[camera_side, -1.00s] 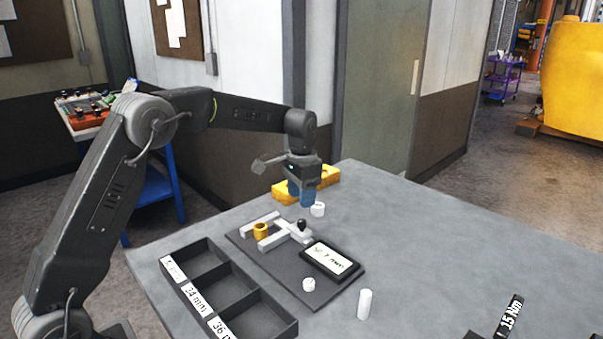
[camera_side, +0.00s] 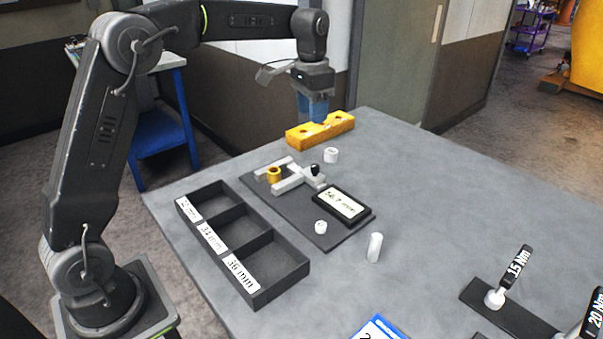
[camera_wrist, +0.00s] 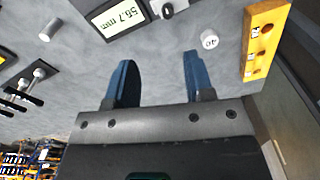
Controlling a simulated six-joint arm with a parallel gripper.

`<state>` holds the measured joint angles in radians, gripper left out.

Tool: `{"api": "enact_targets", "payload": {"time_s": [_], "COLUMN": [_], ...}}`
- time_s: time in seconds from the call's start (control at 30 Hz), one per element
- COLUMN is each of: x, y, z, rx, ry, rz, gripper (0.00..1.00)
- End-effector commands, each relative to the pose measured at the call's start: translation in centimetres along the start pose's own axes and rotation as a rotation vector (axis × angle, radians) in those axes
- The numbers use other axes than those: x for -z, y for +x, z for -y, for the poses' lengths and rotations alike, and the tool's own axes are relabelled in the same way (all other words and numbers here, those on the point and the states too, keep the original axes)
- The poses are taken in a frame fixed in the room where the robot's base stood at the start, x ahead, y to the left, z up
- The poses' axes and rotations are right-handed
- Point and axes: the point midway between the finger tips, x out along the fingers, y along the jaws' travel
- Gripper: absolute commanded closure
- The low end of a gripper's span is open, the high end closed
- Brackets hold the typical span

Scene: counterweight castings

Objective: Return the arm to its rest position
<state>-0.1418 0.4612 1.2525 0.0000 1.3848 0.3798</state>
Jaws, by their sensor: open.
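My gripper (camera_side: 314,106) hangs pointing down over the far side of the table, behind the measuring fixture and near the yellow block. Its blue fingers (camera_wrist: 158,80) are apart in the wrist view, with nothing between them. A small white cylinder (camera_side: 331,155) stands on the table in front of the gripper; it also shows in the wrist view (camera_wrist: 209,41), apart from the fingers.
A yellow block (camera_side: 320,131) lies behind the dark fixture board (camera_side: 295,222), which carries a display (camera_side: 341,203). A three-compartment tray (camera_side: 290,268) looks empty. A white cylinder (camera_side: 374,247) stands right of the board. Torque tools (camera_side: 512,275) are at right.

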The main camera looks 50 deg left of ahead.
Motion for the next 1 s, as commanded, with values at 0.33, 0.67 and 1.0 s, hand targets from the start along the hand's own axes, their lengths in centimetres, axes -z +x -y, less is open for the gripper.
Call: {"api": "enact_targets", "payload": {"time_s": [0.33, 0.67, 1.0], "x": [-10.9, -22.1, -26.9], "y": [-5.4, -3.4, -0.1], "z": [-6.8, -12.0, -13.8], "rx": [0.049, 0.057, 0.048], "ry": [-0.095, -0.189, -0.235], "rz": [-0.186, -0.365, -0.449], "gripper": [0.52, 0.52, 0.52]}}
